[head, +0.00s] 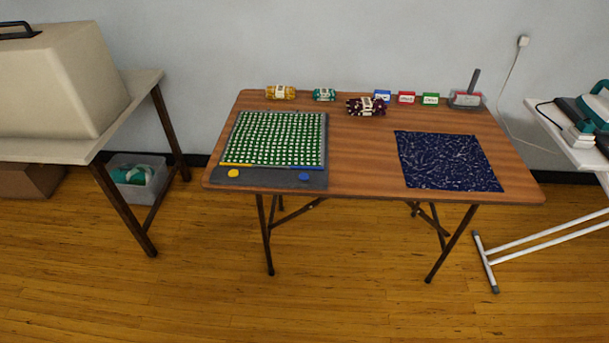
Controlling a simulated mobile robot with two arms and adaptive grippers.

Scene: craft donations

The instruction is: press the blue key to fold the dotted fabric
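The dotted fabric (275,138) is green with white dots and lies flat on a dark grey board (262,179) at the left of the wooden table. The board has a yellow strip and a blue strip along the fabric's near edge. The blue key (304,177) is a round button on the board's front right. A round yellow key (233,173) is on its front left. Neither of my grippers shows in the head view.
A dark blue patterned cloth (448,160) lies flat at the table's right. Yarn skeins (281,92), small coloured boxes (406,97) and a clear tray (466,99) line the back. The table's middle and the floor in front (340,270) are clear.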

